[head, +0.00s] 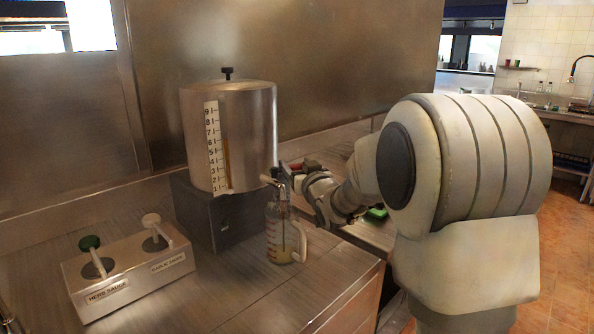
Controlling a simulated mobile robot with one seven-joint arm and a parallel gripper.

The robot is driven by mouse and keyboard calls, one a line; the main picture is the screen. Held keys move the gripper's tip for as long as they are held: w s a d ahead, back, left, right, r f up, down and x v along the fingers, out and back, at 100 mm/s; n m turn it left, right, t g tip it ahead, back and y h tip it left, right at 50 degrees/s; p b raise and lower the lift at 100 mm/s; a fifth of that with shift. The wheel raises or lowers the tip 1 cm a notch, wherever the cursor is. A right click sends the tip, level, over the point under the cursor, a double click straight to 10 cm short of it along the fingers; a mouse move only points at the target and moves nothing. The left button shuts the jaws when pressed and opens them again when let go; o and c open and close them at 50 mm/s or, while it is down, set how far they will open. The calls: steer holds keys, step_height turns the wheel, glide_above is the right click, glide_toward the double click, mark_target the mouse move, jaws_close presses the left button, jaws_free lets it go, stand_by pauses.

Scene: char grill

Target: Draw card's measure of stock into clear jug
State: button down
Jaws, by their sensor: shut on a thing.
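The steel stock dispenser (248,130) stands on a dark block. The clear jug (281,230) stands upright on the counter under the dispenser's tap (270,181). It has a handle on its right, marks on its side and a little yellowish liquid low inside. My gripper (284,179) is at the tap, above the jug, and appears shut on the tap's lever; the fingertips are small and partly hidden. No readable card shows.
A steel two-pump sauce holder (130,268), labelled herb sauce and garlic sauce, stands at the front left. A small green item (376,212) lies beside my arm at the right. Counter (225,285) in front of the jug is clear. A steel wall is behind.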

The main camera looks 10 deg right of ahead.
steer(key=shift+r, duration=0.15)
steer(key=shift+c, duration=1.5)
jaws_free()
steer(key=shift+s, duration=0.1)
steer(key=s+d, duration=0.2)
steer(key=s, duration=1.5)
